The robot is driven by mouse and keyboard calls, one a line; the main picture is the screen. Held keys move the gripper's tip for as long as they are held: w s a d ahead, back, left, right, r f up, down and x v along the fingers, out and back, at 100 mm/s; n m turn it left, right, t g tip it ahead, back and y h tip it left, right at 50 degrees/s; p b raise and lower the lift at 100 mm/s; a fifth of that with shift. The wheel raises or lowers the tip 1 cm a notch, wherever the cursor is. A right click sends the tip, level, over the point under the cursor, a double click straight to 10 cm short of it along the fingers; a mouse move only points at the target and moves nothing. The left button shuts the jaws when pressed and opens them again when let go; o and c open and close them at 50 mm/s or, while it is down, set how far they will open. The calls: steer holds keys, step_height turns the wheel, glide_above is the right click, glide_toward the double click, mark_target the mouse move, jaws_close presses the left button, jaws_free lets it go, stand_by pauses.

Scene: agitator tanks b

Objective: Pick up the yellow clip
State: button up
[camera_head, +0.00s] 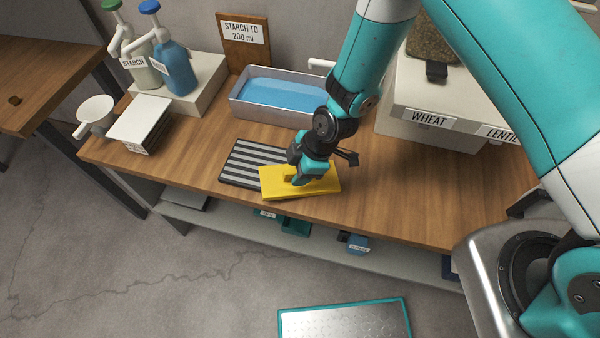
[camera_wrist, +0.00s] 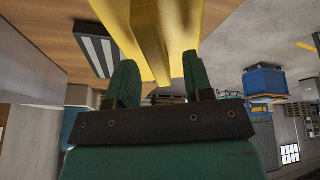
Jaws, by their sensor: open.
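The yellow clip (camera_head: 325,183) is a flat yellow piece with a small raised part. It lies at the bench's front edge, against or partly over the right end of a striped mat (camera_head: 250,165). My gripper (camera_head: 298,179) is right at the clip, over its raised part. In the wrist view the clip (camera_wrist: 187,20) fills the top middle, and its narrow raised part reaches down between the two green fingertips of my gripper (camera_wrist: 158,76). The fingers stand apart, with visible gaps on both sides of the yellow. The arm hides part of the clip in the head view.
A metal tray of blue liquid (camera_head: 275,98) stands behind the mat. A white bin labelled WHEAT (camera_head: 400,128) is at the back right. Pump bottles (camera_head: 175,68), a scale (camera_head: 140,122) and a white scoop (camera_head: 95,113) are at the left. The bench front right of the clip is clear.

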steer(key=shift+a+f, duration=0.25)
steer(key=shift+f, duration=0.35)
jaws_close()
steer(key=shift+r, duration=0.1)
step_height(320, 180, up, 20)
steer(key=b, duration=0.3)
steer(key=shift+b, duration=0.3)
